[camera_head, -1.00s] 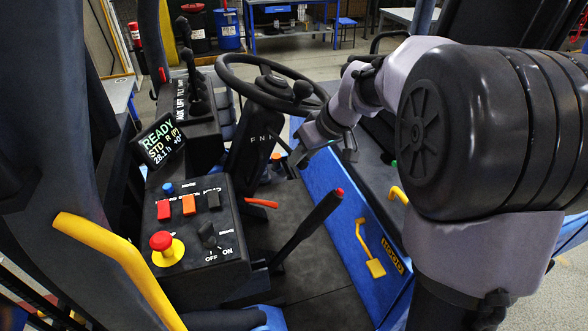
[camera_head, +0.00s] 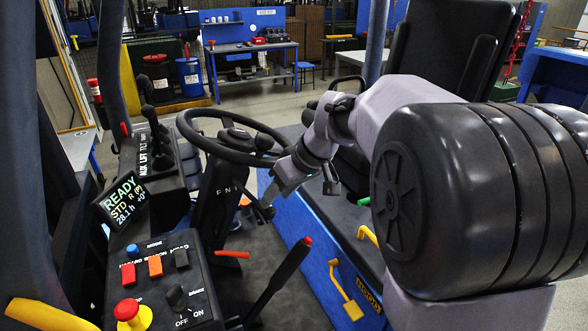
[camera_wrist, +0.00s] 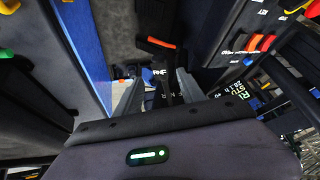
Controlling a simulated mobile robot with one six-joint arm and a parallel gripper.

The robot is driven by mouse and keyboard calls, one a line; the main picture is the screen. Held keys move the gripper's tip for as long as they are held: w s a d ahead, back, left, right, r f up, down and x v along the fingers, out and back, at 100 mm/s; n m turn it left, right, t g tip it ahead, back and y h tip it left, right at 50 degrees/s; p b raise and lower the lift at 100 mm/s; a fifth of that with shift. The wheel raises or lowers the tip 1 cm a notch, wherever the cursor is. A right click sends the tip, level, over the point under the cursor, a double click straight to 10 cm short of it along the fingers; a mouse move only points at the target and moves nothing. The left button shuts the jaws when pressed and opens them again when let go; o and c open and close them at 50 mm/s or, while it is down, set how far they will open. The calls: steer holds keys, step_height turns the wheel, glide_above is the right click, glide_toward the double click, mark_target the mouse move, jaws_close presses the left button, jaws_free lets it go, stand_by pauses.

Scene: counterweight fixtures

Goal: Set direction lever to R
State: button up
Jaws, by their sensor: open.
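The F-N-R lettering (camera_head: 232,189) is on the dark steering column below the wheel; it also shows in the wrist view (camera_wrist: 158,72). The direction lever (camera_wrist: 164,88) appears as a dark stalk beside this lettering, between the fingers in the wrist view. Its exact position is hard to read, and I cannot tell whether the fingers touch it. My gripper (camera_wrist: 157,76) is open, with one finger on each side of the stalk. In the head view my gripper (camera_head: 268,203) is right of the column, under the wheel.
The steering wheel (camera_head: 232,136) is just above my gripper. An orange-red lever (camera_head: 232,254) is below the column. A black lever with a red tip (camera_head: 282,278) rises from the floor. The switch panel (camera_head: 165,290) is at lower left. The seat is to the right.

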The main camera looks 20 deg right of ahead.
steer(key=p+v, duration=0.2)
steer(key=v, duration=0.9)
steer(key=shift+r, duration=0.35)
steer(key=shift+s+d, duration=0.1)
steer(key=shift+s, duration=0.05)
